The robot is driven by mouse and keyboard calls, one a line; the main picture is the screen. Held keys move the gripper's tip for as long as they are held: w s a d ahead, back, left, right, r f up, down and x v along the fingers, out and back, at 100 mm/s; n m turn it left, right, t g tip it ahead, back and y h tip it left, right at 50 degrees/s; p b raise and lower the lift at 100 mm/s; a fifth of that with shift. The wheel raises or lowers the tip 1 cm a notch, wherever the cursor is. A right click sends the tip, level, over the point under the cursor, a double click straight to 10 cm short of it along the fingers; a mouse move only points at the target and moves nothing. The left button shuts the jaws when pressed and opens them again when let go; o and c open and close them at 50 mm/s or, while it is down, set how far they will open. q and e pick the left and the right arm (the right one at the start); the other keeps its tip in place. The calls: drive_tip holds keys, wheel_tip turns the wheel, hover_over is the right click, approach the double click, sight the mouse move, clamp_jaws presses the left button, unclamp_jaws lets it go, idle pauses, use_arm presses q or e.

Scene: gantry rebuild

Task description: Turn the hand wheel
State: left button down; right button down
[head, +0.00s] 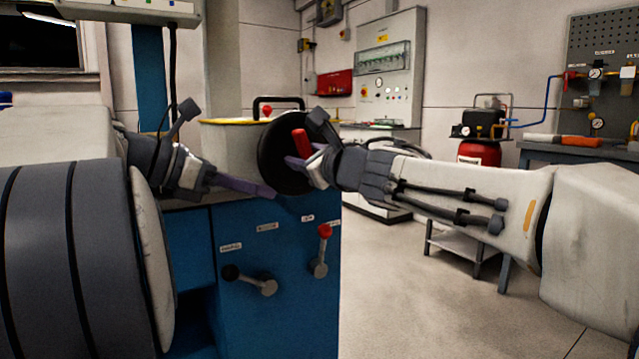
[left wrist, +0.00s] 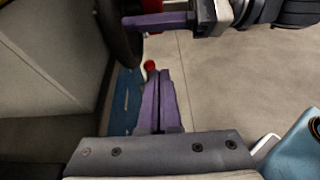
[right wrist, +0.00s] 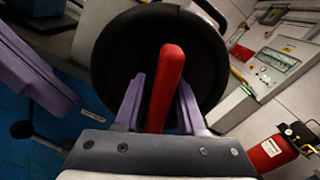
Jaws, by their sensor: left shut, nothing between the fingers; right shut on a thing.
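The hand wheel (head: 272,160) is a black disc on the side of the blue machine, partly hidden by my right gripper in the head view. Its red handle (head: 300,141) sticks out from the disc. My right gripper (head: 303,160) is shut on the red handle; in the right wrist view the purple fingers lie on both sides of the red handle (right wrist: 167,80). My left gripper (head: 266,190) is shut and empty, below and left of the wheel, apart from it. In the left wrist view the wheel's edge (left wrist: 121,38) shows at the top, beyond the shut fingers (left wrist: 159,75).
Below the wheel, the blue machine front (head: 290,290) carries a red-knobbed lever (head: 321,250) and a black-knobbed lever (head: 252,281). A control cabinet (head: 388,75) stands behind. A red compressor (head: 480,150) and a workbench are at right. The floor at front right is clear.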

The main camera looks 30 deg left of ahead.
use_arm(q)
drive_tip(key=shift+w+d, duration=0.6)
drive_tip(key=shift+w, duration=0.4)
drive_tip(key=shift+w+d, duration=0.6)
drive_tip(key=shift+w, duration=0.45)
drive_tip(key=shift+w+d, duration=0.6)
drive_tip(key=shift+w, duration=0.4)
use_arm(e)
drive_tip(key=shift+s, duration=0.1)
use_arm(q)
drive_tip(key=shift+w+d+r, duration=0.2)
drive_tip(key=shift+w+d, duration=0.1)
drive_tip(key=shift+w, duration=0.15)
use_arm(e)
drive_tip(key=c, duration=0.8)
unclamp_jaws()
drive_tip(key=shift+o, duration=0.2)
